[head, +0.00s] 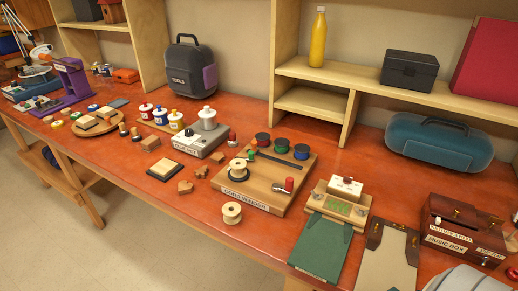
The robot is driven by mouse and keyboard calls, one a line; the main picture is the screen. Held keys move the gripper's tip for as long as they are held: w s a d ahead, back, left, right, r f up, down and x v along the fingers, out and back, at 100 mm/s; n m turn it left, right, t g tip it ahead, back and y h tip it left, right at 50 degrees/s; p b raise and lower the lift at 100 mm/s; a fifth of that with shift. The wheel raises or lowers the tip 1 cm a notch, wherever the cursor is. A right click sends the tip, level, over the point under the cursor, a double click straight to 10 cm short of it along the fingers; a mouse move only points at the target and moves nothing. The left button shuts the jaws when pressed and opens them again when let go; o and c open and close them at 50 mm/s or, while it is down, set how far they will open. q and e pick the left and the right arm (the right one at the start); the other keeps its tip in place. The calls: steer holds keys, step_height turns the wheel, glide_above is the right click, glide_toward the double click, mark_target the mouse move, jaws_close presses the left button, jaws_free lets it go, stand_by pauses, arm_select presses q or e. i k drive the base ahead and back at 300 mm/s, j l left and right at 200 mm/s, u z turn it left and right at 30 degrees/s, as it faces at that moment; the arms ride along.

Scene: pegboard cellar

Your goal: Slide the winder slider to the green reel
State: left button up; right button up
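The cord winder (262,190) is a wooden board with a label on its front edge, on the orange-red workbench. Along its back stand three dark-rimmed reels: a red reel (263,138), the green reel (281,145) in the middle, and a blue reel (301,152) at right. In front of them runs a thin dark rail, with a small green piece (251,155) near its left end. This may be the slider; I cannot tell for sure. A wooden spool (238,167) sits on a dark disc at the board's left, and a red-handled crank (289,184) at its right. Neither gripper shows.
A loose wooden spool (232,212) stands in front of the winder. A grey labelled box (203,139) is at its left, and a wooden device with a green mat (322,245) at its right. Small wooden blocks lie left of the winder. Shelves line the back.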

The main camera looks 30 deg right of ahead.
mark_target(254, 144)
steer(key=z, duration=1.05)
